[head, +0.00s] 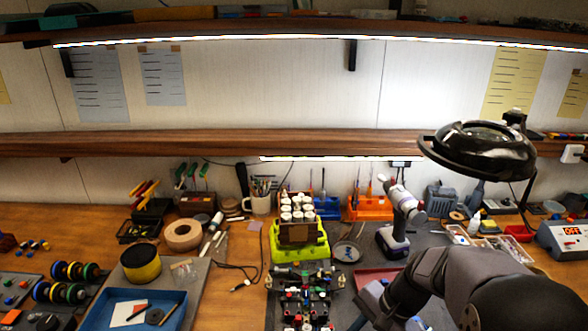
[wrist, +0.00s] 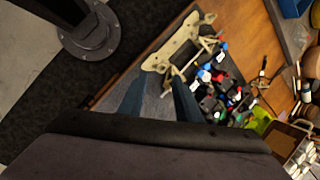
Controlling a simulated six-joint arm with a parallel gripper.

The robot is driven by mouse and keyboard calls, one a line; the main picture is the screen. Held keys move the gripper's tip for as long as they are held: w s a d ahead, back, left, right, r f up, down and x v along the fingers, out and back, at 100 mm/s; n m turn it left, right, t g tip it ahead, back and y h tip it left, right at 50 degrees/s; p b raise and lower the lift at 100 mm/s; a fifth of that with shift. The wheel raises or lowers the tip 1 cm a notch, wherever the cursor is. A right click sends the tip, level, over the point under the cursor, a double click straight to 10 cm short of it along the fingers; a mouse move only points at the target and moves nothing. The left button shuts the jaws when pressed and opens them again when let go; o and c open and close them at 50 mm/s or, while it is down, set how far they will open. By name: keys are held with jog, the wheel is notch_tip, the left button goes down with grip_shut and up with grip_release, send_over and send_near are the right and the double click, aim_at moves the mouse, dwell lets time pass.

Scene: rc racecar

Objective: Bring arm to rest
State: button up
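My arm (head: 440,285) reaches in from the lower right in the head view, bent at the elbow. My gripper's two blue-grey fingers (wrist: 157,92) show in the wrist view, spread apart with nothing visible between them. In the head view the gripper is mostly hidden by my arm. The racecar (head: 303,295) lies at the front middle of the bench, with red, blue, white and green parts on it. In the wrist view the racecar (wrist: 218,80) is beyond and to the right of the fingers, its cream-coloured end part (wrist: 180,42) nearest their tips. I see no contact.
A lime-green stand (head: 312,252) bears a brown box of white cylinders behind the car. A blue tray (head: 170,318) is at left, and a cordless drill (head: 392,240) stands behind my arm. A black round lamp (head: 484,148) hangs over the right side.

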jog(key=s+d+f+n+h+b, duration=0.1)
jog(key=s+f+n+h+b, duration=0.3)
jog(key=s+n, duration=0.6)
notch_tip(320, 180, down, 2)
jog(key=shift+s+d+f, duration=0.2)
jog(key=shift+s, duration=0.3)
jog(key=shift+o, duration=0.5)
jog(key=shift+w+r, duration=0.1)
